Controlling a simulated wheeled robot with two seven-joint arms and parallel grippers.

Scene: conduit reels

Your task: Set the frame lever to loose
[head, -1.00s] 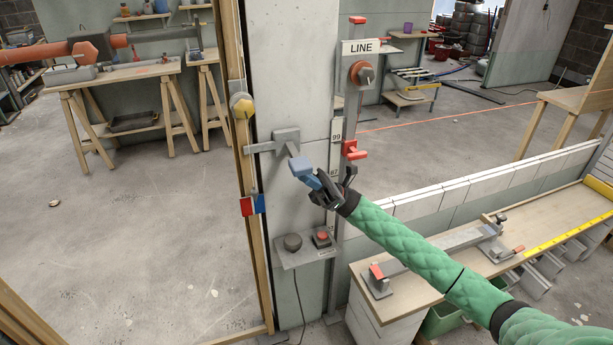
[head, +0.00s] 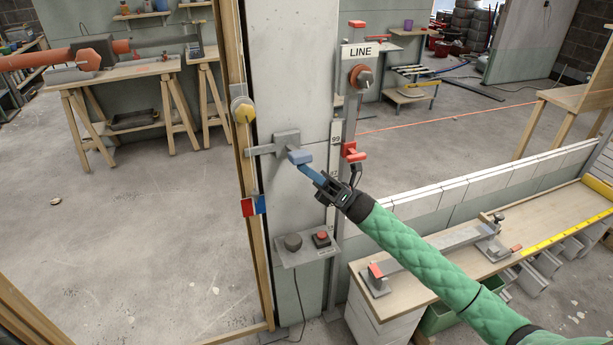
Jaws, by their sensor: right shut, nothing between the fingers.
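The frame lever shows in the head view as a blue handle (head: 300,157) on a grey bracket (head: 285,142). The bracket is on the pale panel, and a grey bar runs left from it to the wooden frame post (head: 246,165). My right gripper (head: 324,184), at the end of the green-sleeved arm, is just below and right of the handle. Its jaws are shut and hold nothing. A thin blue part lies between the handle and the fingers; whether the fingers touch the lever I cannot tell.
A red lever (head: 353,152) and a rotary switch (head: 361,76) under a LINE sign are close right. A yellow knob (head: 242,109) and a red-blue tag (head: 253,206) are on the post. A button shelf (head: 307,247) is below. A low bench (head: 400,305) stands right.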

